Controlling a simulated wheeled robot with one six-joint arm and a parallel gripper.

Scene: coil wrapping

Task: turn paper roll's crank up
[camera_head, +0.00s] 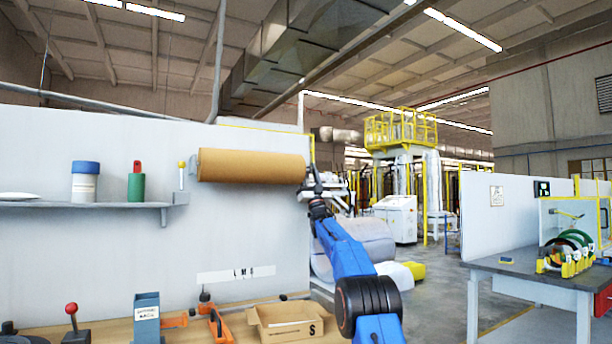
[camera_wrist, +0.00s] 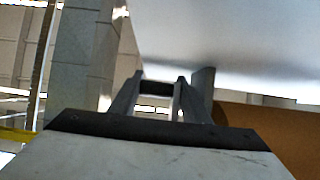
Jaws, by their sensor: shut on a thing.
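The brown paper roll (camera_head: 250,166) is mounted level, high on the front of the white wall panel. My gripper (camera_head: 313,172) is at the roll's right end, with my blue arm reaching up to it from below. In the wrist view the two fingers of my gripper (camera_wrist: 157,98) are shut on a dark bar (camera_wrist: 157,87), which looks like the crank's handle. A grey upright piece stands between the fingers and the roll's brown side (camera_wrist: 270,130). The rest of the crank is hidden behind my gripper, and its angle cannot be told.
Left of the roll, a grey shelf (camera_head: 100,205) holds a blue-capped tub (camera_head: 85,181) and a green bottle (camera_head: 136,184). Below, the bench carries an open cardboard box (camera_head: 288,320) and a blue-grey holder (camera_head: 146,318). A table with coils stands at the right.

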